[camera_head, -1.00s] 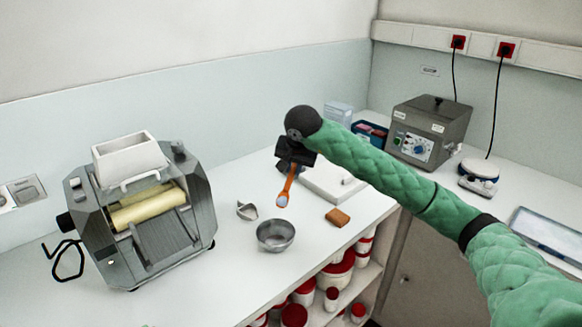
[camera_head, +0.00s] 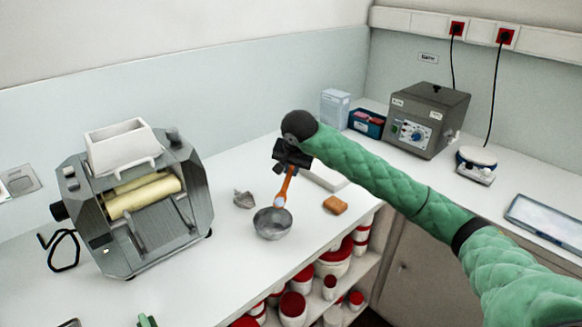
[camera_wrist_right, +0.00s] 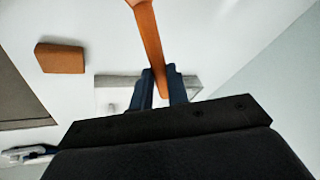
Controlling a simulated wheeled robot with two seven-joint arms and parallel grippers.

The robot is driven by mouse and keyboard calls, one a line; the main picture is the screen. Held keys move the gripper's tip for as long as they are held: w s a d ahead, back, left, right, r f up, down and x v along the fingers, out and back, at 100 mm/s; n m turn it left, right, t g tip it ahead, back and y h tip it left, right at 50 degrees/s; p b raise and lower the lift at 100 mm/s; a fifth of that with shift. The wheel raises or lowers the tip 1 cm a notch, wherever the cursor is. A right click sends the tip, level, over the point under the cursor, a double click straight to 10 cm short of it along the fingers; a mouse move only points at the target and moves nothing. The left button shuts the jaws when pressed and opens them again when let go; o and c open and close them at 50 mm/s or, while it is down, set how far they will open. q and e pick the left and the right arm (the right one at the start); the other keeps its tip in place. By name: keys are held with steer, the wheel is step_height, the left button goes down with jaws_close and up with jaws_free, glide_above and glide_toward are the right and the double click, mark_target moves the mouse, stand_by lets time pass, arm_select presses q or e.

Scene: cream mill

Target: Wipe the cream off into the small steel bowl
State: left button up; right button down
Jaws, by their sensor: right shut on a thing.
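My right gripper (camera_head: 291,167) is shut on the handle of an orange spatula (camera_head: 287,186), which points down. In the right wrist view the fingers (camera_wrist_right: 163,88) clasp the orange handle (camera_wrist_right: 150,38). The spatula's pale tip (camera_head: 280,202) carries whitish stuff that looks like cream. The tip is at the back rim of the small steel bowl (camera_head: 272,229) in the head view; whether it touches the rim I cannot tell. The bowl stands upright on the white bench. The spatula's tip and the bowl are outside the wrist view. My left gripper is not clearly seen.
The grey roller mill (camera_head: 150,235) with a white hopper (camera_head: 122,150) stands left of the bowl. A small grey metal piece (camera_head: 244,199) lies behind the bowl. An orange-brown block (camera_head: 335,205) lies to its right. A grey control box (camera_head: 428,120) stands farther back. Red-lidded tubs (camera_head: 292,306) fill the shelf below.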

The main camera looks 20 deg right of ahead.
stand_by(0.5)
steer(key=shift+f, duration=0.1)
steer(key=shift+f+b, duration=0.35)
steer(key=shift+b, duration=0.1)
steer(key=shift+b, duration=0.3)
stand_by(2.1)
steer(key=shift+w+d+b, duration=0.2)
steer(key=shift+w+b, duration=0.05)
steer(key=shift+b, duration=0.2)
stand_by(0.8)
steer(key=shift+r+p, duration=0.55)
steer(key=shift+r, duration=2.45)
